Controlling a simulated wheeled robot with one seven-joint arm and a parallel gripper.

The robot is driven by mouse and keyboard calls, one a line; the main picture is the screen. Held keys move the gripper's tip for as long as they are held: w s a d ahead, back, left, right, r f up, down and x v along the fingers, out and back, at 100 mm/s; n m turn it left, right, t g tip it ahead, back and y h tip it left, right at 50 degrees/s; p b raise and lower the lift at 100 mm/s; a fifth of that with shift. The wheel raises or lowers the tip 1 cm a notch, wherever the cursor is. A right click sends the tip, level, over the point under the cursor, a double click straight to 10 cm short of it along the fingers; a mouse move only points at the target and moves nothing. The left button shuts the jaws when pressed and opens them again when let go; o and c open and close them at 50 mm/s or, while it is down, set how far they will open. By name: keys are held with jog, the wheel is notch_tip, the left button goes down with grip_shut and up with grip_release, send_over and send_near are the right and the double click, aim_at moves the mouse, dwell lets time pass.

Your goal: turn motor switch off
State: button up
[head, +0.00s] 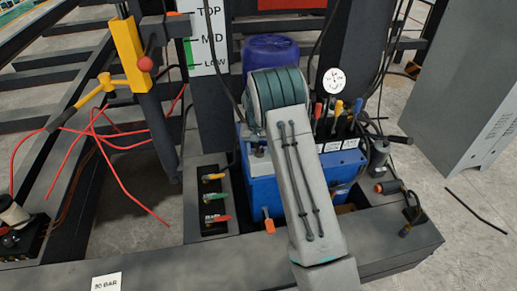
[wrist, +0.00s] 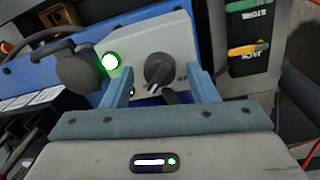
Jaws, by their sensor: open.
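The motor switch (wrist: 157,68) is a black rotary knob on a light grey panel in the wrist view. A small light mark shows near its lower edge, but I cannot tell its exact setting. A green lamp (wrist: 110,62) is lit to the left of the knob. My gripper (wrist: 160,76) is open, with one blue finger on each side of the knob. I cannot tell whether either finger touches it. In the head view my arm covers part of the blue power unit (head: 257,185), and the switch and gripper are hidden there.
A black round fitting (wrist: 77,70) is left of the lamp. A valve block (head: 213,225) with yellow, green and red handles stands left of the power unit. Coloured levers (head: 337,108) and a gauge (head: 333,80) are to its right. Red hoses (head: 105,135) hang at the left.

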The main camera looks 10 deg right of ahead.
jog(key=c, duration=1)
jog(key=shift+o, duration=0.2)
jog(key=shift+n, duration=0.3)
jog(key=n, duration=0.3)
jog(key=shift+r+n, duration=0.1)
jog(key=shift+n, duration=0.2)
jog(key=n+p, duration=0.1)
jog(key=n, duration=0.3)
jog(key=shift+n+t, duration=0.3)
jog(key=n+p, duration=0.1)
jog(key=n, duration=0.3)
jog(key=shift+s, duration=0.1)
jog(key=shift+n+y+p, duration=0.3)
jog(key=shift+n+p, duration=0.45)
jog(key=shift+n, duration=1.75)
